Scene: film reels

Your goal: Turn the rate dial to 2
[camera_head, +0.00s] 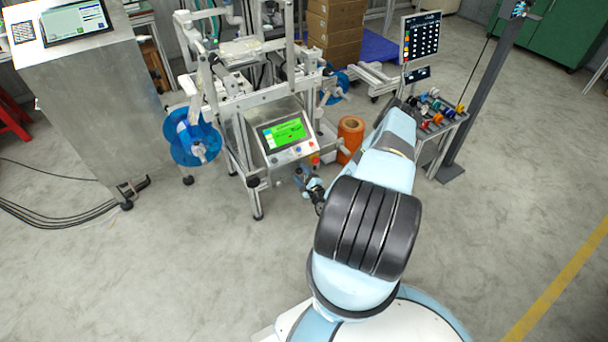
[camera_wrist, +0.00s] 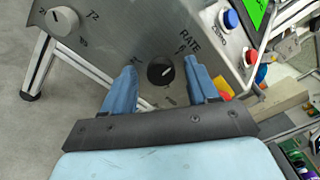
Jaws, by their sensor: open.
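The rate dial (camera_wrist: 153,71) is a small round black knob with a pale pointer mark, on a grey metal panel (camera_wrist: 110,40) beside the printed word RATE. Small scale marks surround it, too blurred to read surely. In the wrist view my gripper (camera_wrist: 160,66) has its two blue fingers apart, one on each side of the dial. I see gaps between fingers and dial; whether the tips reach the panel I cannot tell. In the head view my gripper (camera_head: 303,178) is small, near the lower right of the machine's screen panel (camera_head: 262,148); the dial cannot be made out there.
Near the dial are a white knob (camera_wrist: 62,21), a blue button (camera_wrist: 230,19), a red button (camera_wrist: 247,56) and a green screen (camera_wrist: 257,8). Blue reels (camera_head: 185,150) and an orange roll (camera_head: 350,135) flank the machine. Floor at the front left is clear.

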